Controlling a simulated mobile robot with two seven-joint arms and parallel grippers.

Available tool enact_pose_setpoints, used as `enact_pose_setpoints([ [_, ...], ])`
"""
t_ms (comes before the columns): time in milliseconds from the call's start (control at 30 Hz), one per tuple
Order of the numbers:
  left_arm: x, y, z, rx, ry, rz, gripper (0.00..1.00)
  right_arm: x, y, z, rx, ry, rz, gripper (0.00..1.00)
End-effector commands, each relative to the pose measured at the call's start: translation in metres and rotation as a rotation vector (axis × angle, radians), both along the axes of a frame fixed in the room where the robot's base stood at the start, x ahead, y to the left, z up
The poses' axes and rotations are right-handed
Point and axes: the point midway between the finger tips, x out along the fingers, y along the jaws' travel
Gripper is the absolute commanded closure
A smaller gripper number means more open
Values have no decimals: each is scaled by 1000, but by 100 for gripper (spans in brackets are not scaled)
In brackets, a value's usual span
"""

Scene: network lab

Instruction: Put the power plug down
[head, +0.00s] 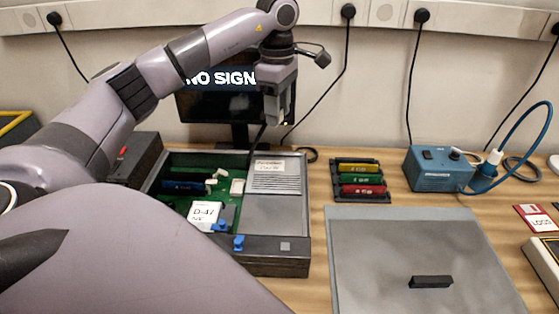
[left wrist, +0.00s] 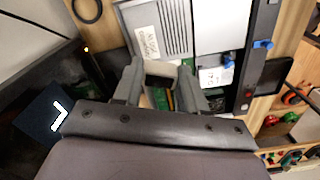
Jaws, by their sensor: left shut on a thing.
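My left gripper (head: 277,118) hangs pointing down in front of the monitor, above the back of the open grey device case (head: 285,222). In the left wrist view its two fingers (left wrist: 160,75) stand a little apart, with a small dark piece (left wrist: 160,69) between the tips. I take this piece to be the power plug; its shape is mostly hidden by the fingers. A dark cable (head: 257,138) runs down from beside the gripper toward the case's back edge. The gripper is clear of the case. My right gripper is not in view.
A grey mat (head: 400,240) with a small black bar (head: 430,282) lies at right, mostly free. A rack of coloured modules (head: 360,180) and a blue box (head: 438,170) stand behind it. The monitor (head: 215,107) is close behind the gripper. Black cables hang from the wall strip.

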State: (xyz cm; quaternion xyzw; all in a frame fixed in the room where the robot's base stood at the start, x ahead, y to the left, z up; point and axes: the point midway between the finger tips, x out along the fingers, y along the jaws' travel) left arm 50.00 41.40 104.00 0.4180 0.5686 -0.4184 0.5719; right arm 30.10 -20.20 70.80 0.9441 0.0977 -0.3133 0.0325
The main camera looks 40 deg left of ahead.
Motion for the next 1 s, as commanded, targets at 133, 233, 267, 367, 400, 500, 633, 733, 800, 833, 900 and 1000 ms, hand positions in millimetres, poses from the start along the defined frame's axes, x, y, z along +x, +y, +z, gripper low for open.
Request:
enact_pose_setpoints([
  [133, 0, 0, -41, 0, 3, 0, 100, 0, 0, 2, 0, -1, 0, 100],
  [233, -1, 0, -65, -1, 5, 1, 100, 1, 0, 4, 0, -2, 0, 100],
  [267, -1, 0, -71, 0, 5, 1, 100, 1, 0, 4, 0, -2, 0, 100],
  [367, -1, 0, -86, 1, 3, 2, 100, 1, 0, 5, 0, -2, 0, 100],
  [400, 0, 0, -90, 1, 3, 2, 100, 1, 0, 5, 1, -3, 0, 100],
  [500, 0, 0, -98, 2, 5, 2, 100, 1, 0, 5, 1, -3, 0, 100],
  [633, -1, 1, -117, 2, 8, 3, 100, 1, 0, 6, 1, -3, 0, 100],
  [733, -1, 0, -131, 1, 7, 3, 100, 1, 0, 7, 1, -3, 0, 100],
  [800, -1, 0, -137, 2, 6, 2, 100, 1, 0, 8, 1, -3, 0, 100],
  [833, -1, 1, -138, 2, 5, 2, 100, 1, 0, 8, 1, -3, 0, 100],
  [900, -1, 1, -139, 2, 4, 2, 100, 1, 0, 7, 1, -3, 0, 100],
  [1000, -1, 1, -139, 2, 4, 2, 100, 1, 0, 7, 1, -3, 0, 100],
])
